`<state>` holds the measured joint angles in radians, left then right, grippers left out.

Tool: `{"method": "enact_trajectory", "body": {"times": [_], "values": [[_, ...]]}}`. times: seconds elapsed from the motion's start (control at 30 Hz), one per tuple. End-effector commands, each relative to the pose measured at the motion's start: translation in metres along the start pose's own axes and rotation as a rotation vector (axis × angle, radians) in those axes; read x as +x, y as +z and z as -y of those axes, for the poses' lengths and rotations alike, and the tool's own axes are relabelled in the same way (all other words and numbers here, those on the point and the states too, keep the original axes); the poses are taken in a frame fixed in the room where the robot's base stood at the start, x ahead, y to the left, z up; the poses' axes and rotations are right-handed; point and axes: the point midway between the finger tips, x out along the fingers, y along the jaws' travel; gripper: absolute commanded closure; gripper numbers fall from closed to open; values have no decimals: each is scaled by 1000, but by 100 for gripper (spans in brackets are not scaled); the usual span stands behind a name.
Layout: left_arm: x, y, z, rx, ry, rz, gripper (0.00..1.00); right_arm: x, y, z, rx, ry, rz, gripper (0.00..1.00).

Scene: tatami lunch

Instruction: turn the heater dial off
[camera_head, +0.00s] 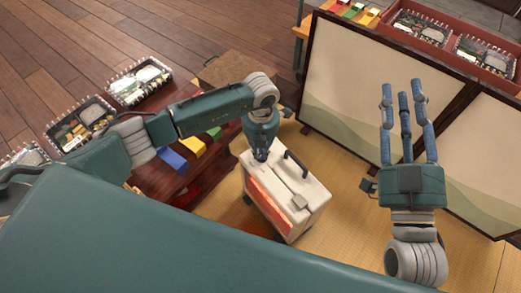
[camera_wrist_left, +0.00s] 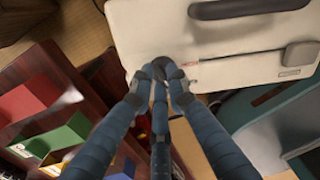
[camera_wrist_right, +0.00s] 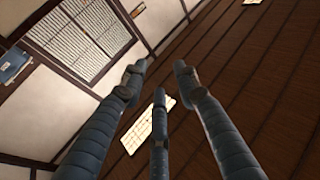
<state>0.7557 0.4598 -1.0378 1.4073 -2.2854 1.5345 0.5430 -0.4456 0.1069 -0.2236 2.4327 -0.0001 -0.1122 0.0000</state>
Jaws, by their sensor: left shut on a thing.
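The heater (camera_head: 312,205) is a cream box with a dark handle on top and an orange-red glowing front, standing on the mat. Its pale top also shows in the left wrist view (camera_wrist_left: 155,30), with small red lettering beside my fingertips. My left gripper (camera_head: 261,156) reaches down to the top's corner. Its fingers (camera_wrist_left: 160,75) are closed together there, shut on the dial, which they hide; its setting cannot be read. My right gripper (camera_head: 403,95) is raised in front of the folding screen, far from the heater. Its fingers (camera_wrist_right: 159,80) are spread and empty.
A folding screen (camera_head: 350,80) stands behind the heater and my right gripper. A low dark red table (camera_head: 155,180) with coloured blocks is left of the heater. Bento trays (camera_head: 140,83) lie further left. Open mat (camera_head: 350,190) lies right of the heater.

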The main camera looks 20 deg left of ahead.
Motion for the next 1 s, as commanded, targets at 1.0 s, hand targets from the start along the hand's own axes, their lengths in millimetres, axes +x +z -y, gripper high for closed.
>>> {"method": "enact_trajectory", "body": {"times": [1.0], "values": [[-1, 3, 0, 392, 1, 2, 100, 2, -18, 4, 3, -8, -79, 70]]}}
